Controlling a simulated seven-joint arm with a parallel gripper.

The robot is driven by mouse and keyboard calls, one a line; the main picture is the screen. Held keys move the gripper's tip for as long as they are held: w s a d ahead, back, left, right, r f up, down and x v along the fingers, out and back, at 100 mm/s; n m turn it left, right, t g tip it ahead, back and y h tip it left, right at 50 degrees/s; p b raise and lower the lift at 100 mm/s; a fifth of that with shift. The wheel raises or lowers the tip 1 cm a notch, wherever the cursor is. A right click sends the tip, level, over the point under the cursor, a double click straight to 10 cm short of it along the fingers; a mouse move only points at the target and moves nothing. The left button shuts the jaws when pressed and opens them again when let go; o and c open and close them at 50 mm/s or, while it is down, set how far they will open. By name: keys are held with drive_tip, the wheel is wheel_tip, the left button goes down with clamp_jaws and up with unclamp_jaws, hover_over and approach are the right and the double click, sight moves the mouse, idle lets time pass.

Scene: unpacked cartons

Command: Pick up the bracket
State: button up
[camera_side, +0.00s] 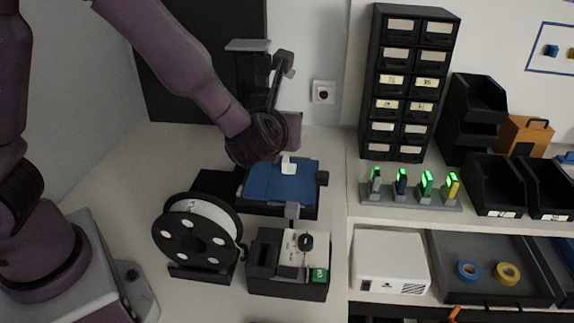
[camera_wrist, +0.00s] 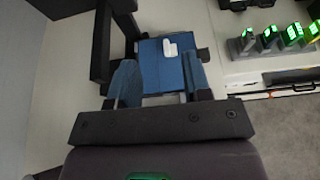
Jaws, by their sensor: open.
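The bracket is a small white L-shaped piece (camera_side: 288,165) lying on the blue plate (camera_side: 265,187) of a black machine that looks like a 3D printer. In the wrist view the bracket (camera_wrist: 170,48) lies on the upper part of the blue plate (camera_wrist: 150,72). My gripper (camera_wrist: 160,64) is open, its two bluish fingers apart at either side of the plate's picture. The bracket shows beyond the fingertips, between their lines, and nothing is held. In the side view my wrist is above the plate, and the fingers cannot be made out clearly.
The machine's dark upright (camera_wrist: 101,42) rises left of the plate. A filament spool (camera_side: 197,240) and a black box with a white top (camera_side: 262,283) stand in front. A drawer cabinet (camera_side: 408,85) and a row of green-lit chargers (camera_side: 410,199) stand to the right.

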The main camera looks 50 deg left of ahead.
approach(285, 162)
drive_tip(key=x, duration=0.2)
drive_tip(key=shift+w+f, duration=0.25)
drive_tip(key=shift+f, duration=0.1)
drive_tip(key=shift+a+r+x, duration=0.1)
drive_tip(key=shift+x, duration=1.35)
drive_tip(key=shift+a+r+x, duration=0.1)
drive_tip(key=shift+r+x, duration=0.05)
drive_tip(key=shift+x, duration=1.3)
drive_tip(key=shift+s, duration=0.1)
clamp_jaws()
